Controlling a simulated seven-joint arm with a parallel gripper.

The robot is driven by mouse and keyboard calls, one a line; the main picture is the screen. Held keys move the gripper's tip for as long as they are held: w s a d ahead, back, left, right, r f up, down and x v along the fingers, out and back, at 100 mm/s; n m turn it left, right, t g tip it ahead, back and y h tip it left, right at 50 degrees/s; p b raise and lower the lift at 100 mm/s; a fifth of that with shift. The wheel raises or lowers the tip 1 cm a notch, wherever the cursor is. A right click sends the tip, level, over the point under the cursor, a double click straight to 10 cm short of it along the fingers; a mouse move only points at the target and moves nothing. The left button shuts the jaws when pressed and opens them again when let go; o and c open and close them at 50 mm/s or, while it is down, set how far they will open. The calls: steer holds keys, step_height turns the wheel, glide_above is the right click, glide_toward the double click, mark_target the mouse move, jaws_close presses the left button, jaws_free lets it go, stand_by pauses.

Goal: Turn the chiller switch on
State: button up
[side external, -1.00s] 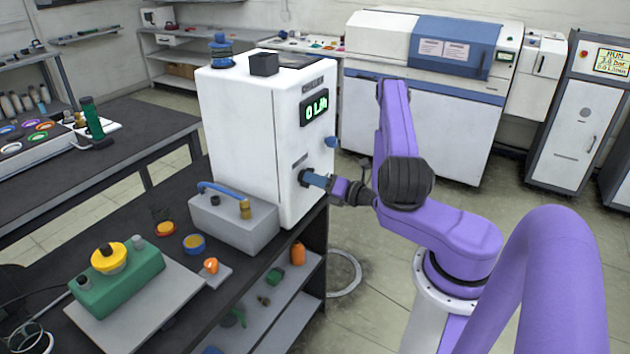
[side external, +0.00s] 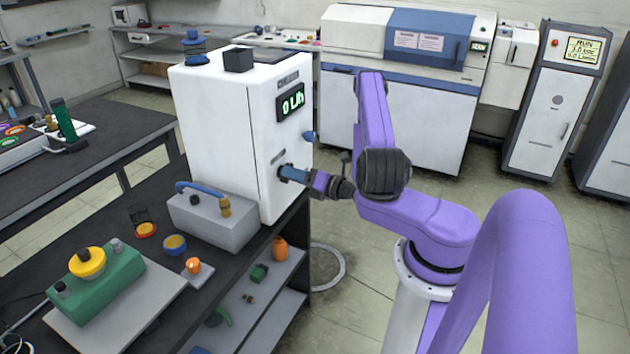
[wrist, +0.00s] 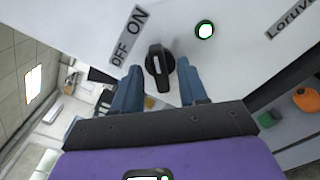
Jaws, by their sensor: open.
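The chiller (side external: 220,125) is a tall white box on the dark bench, with a green-lit display (side external: 291,102) on its front face. Its switch (wrist: 158,68) is a black rotary knob beside a tilted plate (wrist: 129,36) lettered OFF and ON. I cannot tell which word the knob points to. My gripper (wrist: 160,90) is open, its two blue fingers on either side of the knob, with gaps visible. In the side view my gripper (side external: 293,174) reaches the chiller's front from the right and hides most of the knob.
A green-rimmed lamp (wrist: 204,30) glows on the panel near the knob. A blue fitting (side external: 309,136) sticks out above my gripper. A grey box with a blue handle (side external: 212,218) stands before the chiller. Open floor lies to the right.

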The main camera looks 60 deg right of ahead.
steer(key=s, duration=1.7)
